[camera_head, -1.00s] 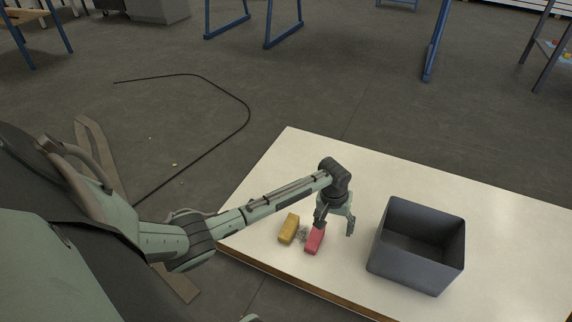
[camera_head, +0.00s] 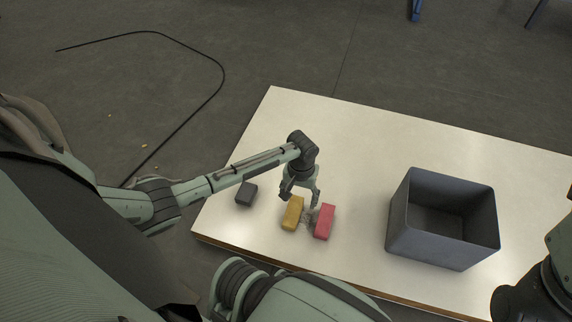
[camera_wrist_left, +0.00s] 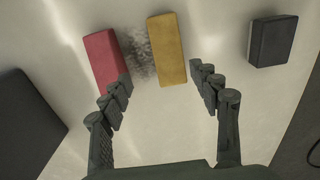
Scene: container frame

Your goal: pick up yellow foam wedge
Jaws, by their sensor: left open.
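The yellow foam wedge (camera_head: 293,213) lies on the white table, just left of a red block (camera_head: 325,221). In the left wrist view the yellow wedge (camera_wrist_left: 167,50) sits ahead of and between the fingers. My left gripper (camera_head: 300,197) is open and empty, above the far end of the yellow wedge. It also shows open in the left wrist view (camera_wrist_left: 160,82), with one finger overlapping the near end of the red block (camera_wrist_left: 105,60). Part of my right arm shows at the right edge of the head view, but its gripper does not show.
A dark grey open bin (camera_head: 400,225) stands on the table to the right. A dark block (camera_head: 246,194) lies left of the yellow wedge. A grey speckled patch (camera_wrist_left: 142,52) lies between the red and yellow pieces. The far table top is clear.

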